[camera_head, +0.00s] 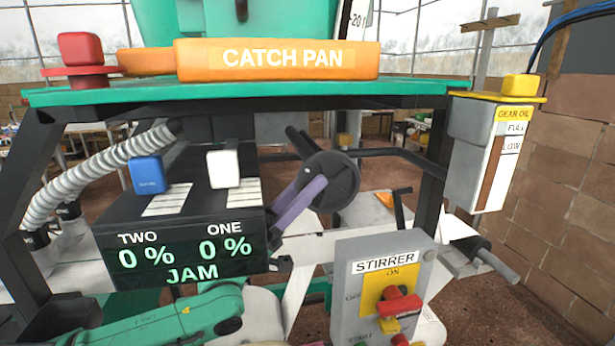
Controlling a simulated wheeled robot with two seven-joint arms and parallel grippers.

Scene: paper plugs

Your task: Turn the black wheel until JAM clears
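The black wheel (339,181) sits at the middle of the machine, under the green top. My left arm comes in from the lower left, and my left gripper (315,178) reaches up with two purple-grey fingers to the wheel's left side. The fingertips overlap the wheel's left edge in the picture. I cannot tell whether they touch it or are closed on it. The dark display (184,250) at the left reads "TWO 0 %", "ONE 0 %" and "JAM" in lit green letters. My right gripper is not in view.
A grey STIRRER box (345,290) with a red switch stands at the lower right, in front of the machine. Blue (148,175) and white (223,169) blocks sit above the display. An orange CATCH PAN (278,60) lies on top. A gear oil gauge (478,150) hangs at the right.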

